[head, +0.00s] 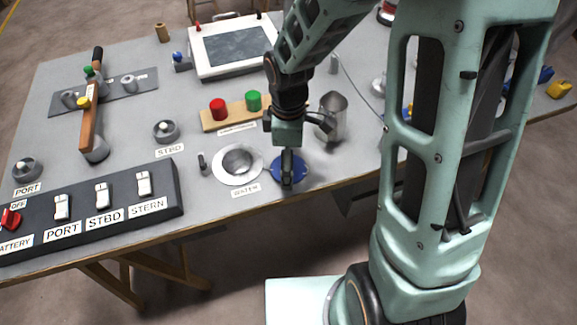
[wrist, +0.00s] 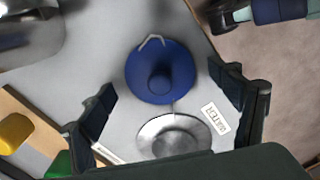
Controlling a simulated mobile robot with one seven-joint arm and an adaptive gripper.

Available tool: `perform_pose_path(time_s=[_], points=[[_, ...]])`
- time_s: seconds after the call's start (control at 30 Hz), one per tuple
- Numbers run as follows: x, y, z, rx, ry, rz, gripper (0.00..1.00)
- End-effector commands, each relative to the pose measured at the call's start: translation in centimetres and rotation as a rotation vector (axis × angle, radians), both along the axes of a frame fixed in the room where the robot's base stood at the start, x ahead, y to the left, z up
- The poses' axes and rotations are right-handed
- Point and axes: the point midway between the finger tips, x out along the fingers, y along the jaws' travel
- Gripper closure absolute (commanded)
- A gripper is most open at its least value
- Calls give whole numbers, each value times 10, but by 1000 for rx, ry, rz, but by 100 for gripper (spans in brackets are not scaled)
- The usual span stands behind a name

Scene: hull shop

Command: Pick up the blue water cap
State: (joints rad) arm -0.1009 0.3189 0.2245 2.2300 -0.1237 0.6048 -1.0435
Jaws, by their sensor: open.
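The blue water cap (head: 291,170) lies on the table to the right of the round metal water fitting (head: 237,164). In the wrist view the cap (wrist: 161,72) is a blue disc with a raised knob in its middle, and a thin cord runs from it toward the fitting (wrist: 170,136). My gripper (head: 287,180) is above the cap in the head view and hides part of it. In the wrist view its two fingers (wrist: 168,100) are spread apart, one on each side, with nothing between the pads that I can see held. The exact height above the cap is unclear.
A metal jug (head: 333,118) stands close behind the cap on the right. A wooden block with red (head: 218,108) and green (head: 254,99) pegs lies behind the fitting. A black switch panel (head: 130,200) is at the front left. The table's front edge is close to the cap.

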Motion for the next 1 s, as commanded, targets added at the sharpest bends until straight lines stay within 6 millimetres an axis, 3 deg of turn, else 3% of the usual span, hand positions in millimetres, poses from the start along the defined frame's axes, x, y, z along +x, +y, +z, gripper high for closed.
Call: perform_pose_path(time_s=[0.2,0.77,1.0], points=[[0,0,-1,0,-1,-1,16],[-1,0,-1,0,1,-1,76],[-2,-1,-3,-1,4,-1,80]])
